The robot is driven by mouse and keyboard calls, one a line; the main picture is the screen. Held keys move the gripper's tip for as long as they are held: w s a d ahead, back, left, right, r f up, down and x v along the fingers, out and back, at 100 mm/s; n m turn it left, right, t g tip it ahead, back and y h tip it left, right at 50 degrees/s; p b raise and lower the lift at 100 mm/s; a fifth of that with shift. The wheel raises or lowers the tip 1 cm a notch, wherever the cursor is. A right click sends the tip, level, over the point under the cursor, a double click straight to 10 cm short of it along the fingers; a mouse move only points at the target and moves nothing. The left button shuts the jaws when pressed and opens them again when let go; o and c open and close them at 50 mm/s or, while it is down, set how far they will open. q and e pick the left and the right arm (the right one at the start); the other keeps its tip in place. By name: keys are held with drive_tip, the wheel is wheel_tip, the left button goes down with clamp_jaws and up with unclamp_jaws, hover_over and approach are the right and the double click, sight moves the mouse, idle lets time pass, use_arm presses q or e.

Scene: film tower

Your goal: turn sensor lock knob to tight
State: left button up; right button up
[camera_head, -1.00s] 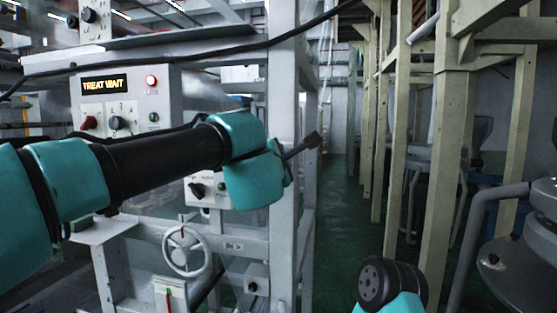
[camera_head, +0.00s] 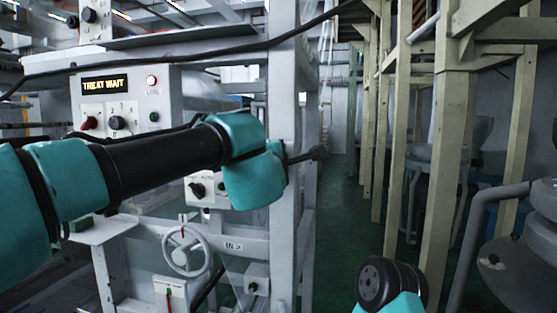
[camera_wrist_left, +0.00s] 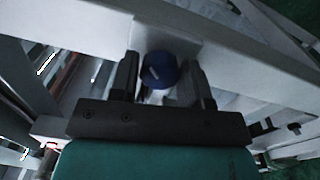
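A round blue knob (camera_wrist_left: 160,70) with a short pale mark shows in the left wrist view, close to a pale frame bar. My left gripper (camera_wrist_left: 165,85) has its two dark fingers apart, one on each side of the knob. A gap shows on the knob's right; I cannot tell whether the left finger touches it. In the head view my left gripper (camera_head: 312,154) is seen edge-on beside a grey upright post, and the knob cannot be made out there. No label for tight is readable. My right gripper is out of view; only part of my right arm shows at the bottom.
The control panel (camera_head: 122,100) reads "TREAT WAIT" and has a lit red lamp. A smaller knob box (camera_head: 208,190) and a white handwheel (camera_head: 187,251) sit below my left arm. The grey upright post (camera_head: 283,100) is close to the gripper. Green floor lies open behind.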

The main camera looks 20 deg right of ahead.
use_arm(q)
drive_tip(key=o, duration=0.3)
drive_tip(key=shift+o, duration=0.2)
drive_tip(key=shift+s, duration=0.1)
drive_tip(key=v, duration=1.7)
drive_tip(key=shift+a, duration=0.1)
